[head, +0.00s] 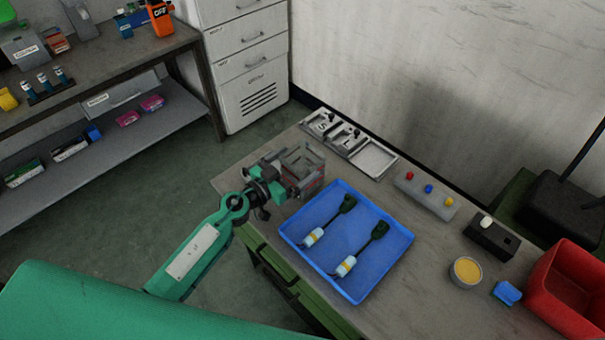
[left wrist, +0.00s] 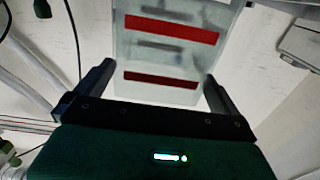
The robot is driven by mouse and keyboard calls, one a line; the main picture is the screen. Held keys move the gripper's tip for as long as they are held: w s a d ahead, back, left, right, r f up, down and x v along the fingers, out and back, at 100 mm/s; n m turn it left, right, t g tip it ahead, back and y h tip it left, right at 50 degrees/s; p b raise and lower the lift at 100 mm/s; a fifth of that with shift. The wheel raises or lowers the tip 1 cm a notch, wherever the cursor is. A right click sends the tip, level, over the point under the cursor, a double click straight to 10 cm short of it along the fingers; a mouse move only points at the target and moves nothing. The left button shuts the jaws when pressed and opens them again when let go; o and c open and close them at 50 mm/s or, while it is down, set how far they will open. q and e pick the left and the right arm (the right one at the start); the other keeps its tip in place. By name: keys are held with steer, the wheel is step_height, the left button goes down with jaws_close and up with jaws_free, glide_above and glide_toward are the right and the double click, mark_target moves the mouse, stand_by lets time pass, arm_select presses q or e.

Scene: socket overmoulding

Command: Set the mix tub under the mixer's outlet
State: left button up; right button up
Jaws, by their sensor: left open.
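A clear, open-topped box (head: 303,158) with red bands stands at the left end of the bench; it may be the mix tub, but I cannot be sure. In the left wrist view the banded box (left wrist: 168,52) appears between my two fingers. My left gripper (head: 295,182) is open with its fingers around the lower part of this box; the left wrist view shows the fingers (left wrist: 160,75) on either side of it. I cannot tell whether they touch it. No mixer or outlet can be picked out clearly. My right gripper is not in view.
A blue tray (head: 375,270) with two corded parts lies right of the gripper. Behind are metal trays marked S and L (head: 340,135) and a block with coloured buttons (head: 425,192). Further right are a yellow-filled cup (head: 466,272), a blue block (head: 507,293) and a red bin (head: 570,285).

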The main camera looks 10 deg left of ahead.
mark_target(314, 151)
arm_select(q)
steer(key=x, duration=0.3)
steer(key=shift+w+d, duration=0.1)
steer(key=shift+w, duration=0.05)
steer(key=shift+c, duration=0.4)
steer(key=c, duration=1.2)
steer(key=shift+r, duration=0.1)
